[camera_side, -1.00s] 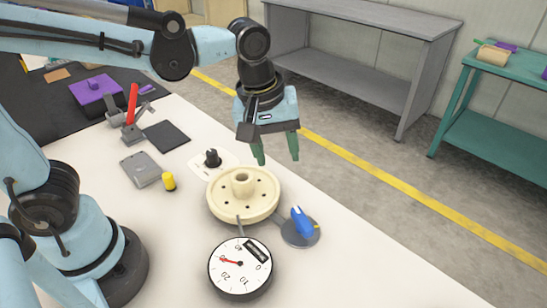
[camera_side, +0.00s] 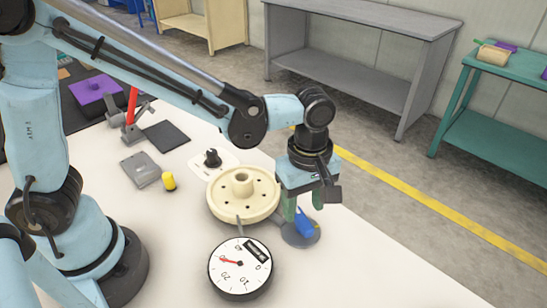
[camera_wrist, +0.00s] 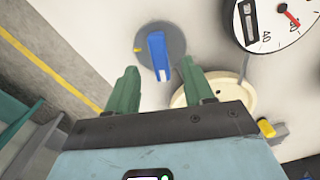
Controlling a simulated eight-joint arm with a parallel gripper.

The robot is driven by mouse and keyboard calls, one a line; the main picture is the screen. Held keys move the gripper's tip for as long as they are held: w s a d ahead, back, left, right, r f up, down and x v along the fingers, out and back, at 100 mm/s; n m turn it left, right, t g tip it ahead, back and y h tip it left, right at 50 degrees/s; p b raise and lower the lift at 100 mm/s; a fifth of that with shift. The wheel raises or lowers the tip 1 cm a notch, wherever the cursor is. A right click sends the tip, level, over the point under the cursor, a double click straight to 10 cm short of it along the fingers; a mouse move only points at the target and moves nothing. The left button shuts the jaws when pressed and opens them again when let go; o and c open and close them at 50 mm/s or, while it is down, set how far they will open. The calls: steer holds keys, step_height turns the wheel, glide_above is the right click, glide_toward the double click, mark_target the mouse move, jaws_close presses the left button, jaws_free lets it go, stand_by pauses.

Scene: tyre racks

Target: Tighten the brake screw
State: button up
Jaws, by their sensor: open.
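A blue handle (camera_side: 303,228) sits on a round grey base (camera_side: 288,237) on the white table, beside the cream wheel-like disc (camera_side: 222,204). I cannot tell for certain that it is the brake screw. The wrist view shows the blue handle (camera_wrist: 157,50) ahead of my fingertips, roughly centred between them, with a small yellow mark (camera_wrist: 138,49) at the base's edge. My gripper (camera_wrist: 162,78) is open and empty, its green fingers pointing down. In the side view my gripper (camera_side: 304,208) hangs just above the handle and partly covers it.
A round dial gauge (camera_side: 241,268) lies in front of the disc. The table right of the gauge is clear.

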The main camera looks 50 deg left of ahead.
mark_target(302, 218)
steer(key=shift+f, duration=2.6)
jaws_close()
steer(key=m, duration=1.8)
steer(key=shift+m, duration=0.3)
steer(key=shift+c, duration=2.2)
jaws_free()
steer(key=shift+m, duration=0.5)
steer(key=o, duration=0.5)
steer(key=shift+o, duration=0.2)
